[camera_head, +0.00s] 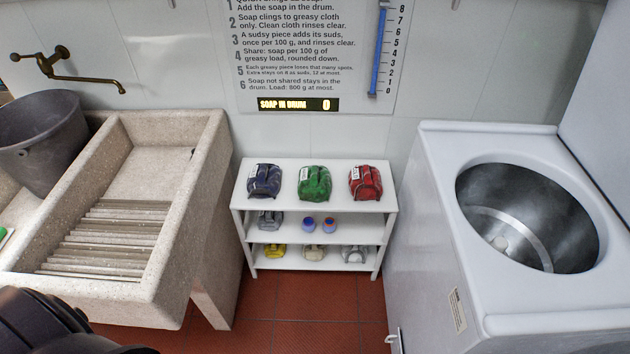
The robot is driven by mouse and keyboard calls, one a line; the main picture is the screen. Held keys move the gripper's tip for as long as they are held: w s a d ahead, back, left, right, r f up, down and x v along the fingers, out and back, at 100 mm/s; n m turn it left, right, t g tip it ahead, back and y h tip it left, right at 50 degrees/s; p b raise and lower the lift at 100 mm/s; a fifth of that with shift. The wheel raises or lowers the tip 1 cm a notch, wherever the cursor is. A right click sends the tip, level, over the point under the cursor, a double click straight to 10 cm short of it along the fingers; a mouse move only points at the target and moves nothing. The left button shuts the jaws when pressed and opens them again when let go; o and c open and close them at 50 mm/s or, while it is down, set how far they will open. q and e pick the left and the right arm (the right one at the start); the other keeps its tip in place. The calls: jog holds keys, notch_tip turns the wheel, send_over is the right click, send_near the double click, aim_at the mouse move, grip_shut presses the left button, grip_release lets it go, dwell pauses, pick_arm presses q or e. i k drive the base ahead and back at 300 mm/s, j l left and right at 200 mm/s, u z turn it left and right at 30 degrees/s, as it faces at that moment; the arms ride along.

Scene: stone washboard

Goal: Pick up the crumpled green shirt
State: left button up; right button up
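The crumpled green shirt (314,183) lies as a bundle with a pale tag on the top shelf of a white rack (243,198). A dark blue bundle (264,181) lies to its left and a red bundle (366,183) to its right, with gaps between them. Nothing touches the green shirt except the shelf. A dark part of my own body shows at the bottom left corner. No gripper fingers are seen in the head view.
A stone washboard sink (215,150) with a grey bucket (42,140) stands left. A white washing machine (440,150) with an open drum (530,215) stands right. Lower shelves hold several smaller items. A sign (300,50) reads soap in drum 0. Red floor (300,335) is clear in front.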

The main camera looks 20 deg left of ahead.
aim_at(314, 182)
jog(key=u, duration=1.05)
jog(key=i+l, duration=0.2)
jog(key=i, duration=0.35)
jog(key=i+l+u, duration=0.15)
jog(key=i, duration=0.35)
